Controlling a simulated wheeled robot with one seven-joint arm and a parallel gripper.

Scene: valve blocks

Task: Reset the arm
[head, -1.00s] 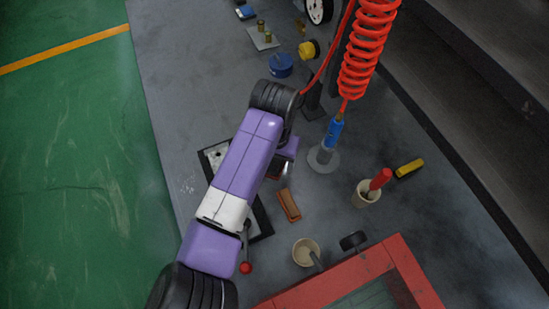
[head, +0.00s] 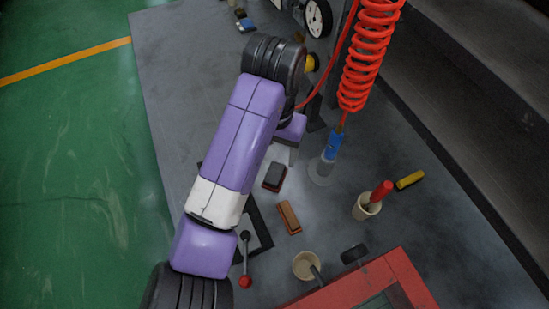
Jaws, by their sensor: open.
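My purple and white arm reaches up over the grey table (head: 170,90) from the bottom left. My gripper (head: 287,155) hangs below the purple wrist piece at the right of the arm. It is open and apart from the things on the table, and its fingertips are hard to make out. A dark block with a reddish edge (head: 274,177) lies just below it in the picture. A brown block (head: 290,218) lies lower down. A black-edged plate (head: 262,232) is mostly hidden under my arm.
A red coiled hose (head: 368,55) hangs to a blue-handled tool (head: 332,145) right of my gripper. A cup with a red-handled tool (head: 366,206), another cup (head: 306,265), a yellow object (head: 410,180) and a red frame (head: 405,270) lie right. The table's left is clear.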

